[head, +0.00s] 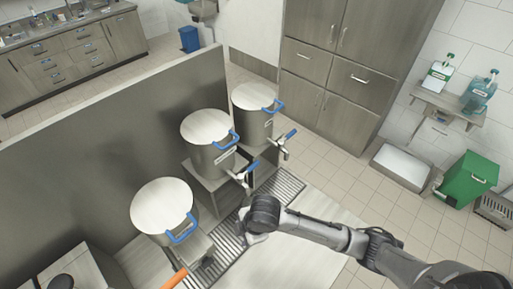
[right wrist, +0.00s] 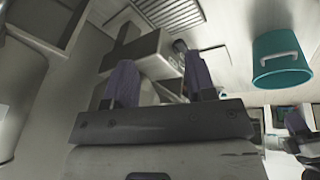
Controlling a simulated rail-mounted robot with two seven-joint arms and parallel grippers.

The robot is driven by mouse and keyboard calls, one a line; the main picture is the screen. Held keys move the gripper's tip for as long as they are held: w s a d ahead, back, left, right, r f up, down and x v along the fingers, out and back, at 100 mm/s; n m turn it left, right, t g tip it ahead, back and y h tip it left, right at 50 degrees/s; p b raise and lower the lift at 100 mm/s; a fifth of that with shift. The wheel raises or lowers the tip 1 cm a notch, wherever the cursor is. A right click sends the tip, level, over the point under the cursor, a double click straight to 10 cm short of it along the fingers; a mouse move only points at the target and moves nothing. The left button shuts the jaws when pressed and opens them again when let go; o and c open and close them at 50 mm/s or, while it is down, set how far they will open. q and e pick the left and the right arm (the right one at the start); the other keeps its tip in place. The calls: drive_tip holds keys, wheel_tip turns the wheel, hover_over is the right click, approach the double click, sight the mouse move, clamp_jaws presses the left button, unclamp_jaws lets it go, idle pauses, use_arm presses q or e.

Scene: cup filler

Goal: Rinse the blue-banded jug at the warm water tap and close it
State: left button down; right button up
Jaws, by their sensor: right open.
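Three steel urns with pale lids and blue lid handles stand in a row in the head view: front (head: 162,215), middle (head: 208,150) and back (head: 255,112). The middle tap (head: 241,176) and back tap (head: 283,142) have blue levers. An orange bar (head: 175,279) shows by the front urn. The warm water label is too small to read. I cannot pick out a blue-banded jug. My right gripper (head: 255,236) is low over the drain grate, in front of the middle tap. In the right wrist view its fingers (right wrist: 160,78) are apart, with nothing between them.
The slatted drain grate (head: 228,247) runs before the urns. A grey partition (head: 100,120) stands behind them. A wall shelf (head: 449,105) holds two pump bottles. A green bin (head: 470,178) stands below. A teal bucket (right wrist: 282,66) shows in the right wrist view.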

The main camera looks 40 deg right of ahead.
drive_tip(key=w+d+r+n+h+b, duration=0.1)
drive_tip(key=w+d+r+n+b, duration=0.1)
drive_tip(key=w+d+r+n, duration=0.45)
drive_tip(key=m+g+h, duration=0.1)
drive_tip(key=m, duration=0.1)
approach(251, 167)
drive_tip(key=shift+n, duration=0.25)
drive_tip(key=f, duration=0.3)
drive_tip(key=w+f+p, duration=0.1)
drive_tip(key=f, duration=0.5)
drive_tip(key=shift+w+a, duration=0.15)
drive_tip(key=shift+w, duration=0.2)
drive_tip(key=shift+c, duration=0.4)
drive_tip(key=c, duration=0.3)
clamp_jaws()
